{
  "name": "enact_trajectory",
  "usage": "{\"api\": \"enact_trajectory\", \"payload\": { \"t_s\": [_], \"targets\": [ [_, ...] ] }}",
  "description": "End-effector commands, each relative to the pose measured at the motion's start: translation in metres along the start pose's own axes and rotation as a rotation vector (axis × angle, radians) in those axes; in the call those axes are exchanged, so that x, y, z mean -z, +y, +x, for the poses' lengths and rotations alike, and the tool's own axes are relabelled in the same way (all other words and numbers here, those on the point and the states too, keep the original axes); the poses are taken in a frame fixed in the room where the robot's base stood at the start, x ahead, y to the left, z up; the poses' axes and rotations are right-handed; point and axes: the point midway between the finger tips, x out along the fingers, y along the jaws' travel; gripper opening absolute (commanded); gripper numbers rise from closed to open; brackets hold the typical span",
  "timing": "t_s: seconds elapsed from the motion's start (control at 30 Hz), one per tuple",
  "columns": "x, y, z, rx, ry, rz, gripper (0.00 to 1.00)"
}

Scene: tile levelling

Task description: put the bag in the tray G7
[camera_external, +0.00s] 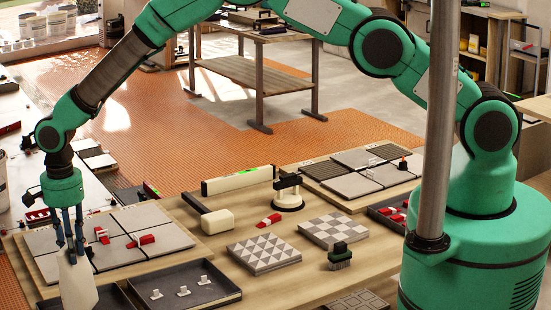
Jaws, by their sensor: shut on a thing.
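My gripper (74,250) is at the lower left, pointing down. It is shut on a pale, off-white bag (78,284), which hangs below the fingers and widens toward the bottom. A dark shallow tray (238,292) holding several small white clips lies to the right of the bag. Part of another dark tray (128,304) shows at the bottom edge, close to or behind the bag. No G7 label is readable, so I cannot tell which tray it is. The bag's lower end is near the picture's bottom edge, and I cannot tell whether it touches anything.
A board of grey tiles (165,236) with red wedges lies behind the gripper. A mallet (217,221), a spirit level (238,181), a suction cup (288,192), patterned tiles (263,254) and a brush (340,257) stand on the table. A metal post (437,120) rises at right.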

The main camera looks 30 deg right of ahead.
Motion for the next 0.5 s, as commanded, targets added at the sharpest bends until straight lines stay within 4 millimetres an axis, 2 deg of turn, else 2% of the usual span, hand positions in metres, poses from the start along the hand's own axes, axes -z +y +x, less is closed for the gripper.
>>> {"api": "enact_trajectory", "payload": {
  "t_s": [0.17, 0.5],
  "targets": [
    [-0.0014, -0.0096, -0.0014, 0.004, -0.001, 0.0, 0.0],
    [-0.0016, -0.0105, -0.0014, 0.003, -0.001, 0.0, 0.0]
  ]
}}
